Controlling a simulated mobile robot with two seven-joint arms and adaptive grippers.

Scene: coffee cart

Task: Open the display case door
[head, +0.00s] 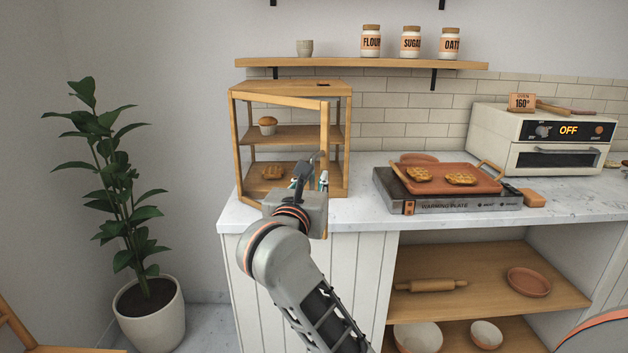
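The wooden display case (291,86) stands at the left end of the counter. Its light wooden door frame (325,130) seems hinged at the left. The door's right upright stands apart from the case's right front post, so it looks partly open. My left gripper is out of view.
A warming plate (450,204) with a tray of waffles (440,178) stands right of the case. A white oven (540,150) is farther right. A shelf (360,64) with jars hangs above. A potted plant (150,315) stands on the floor at left.

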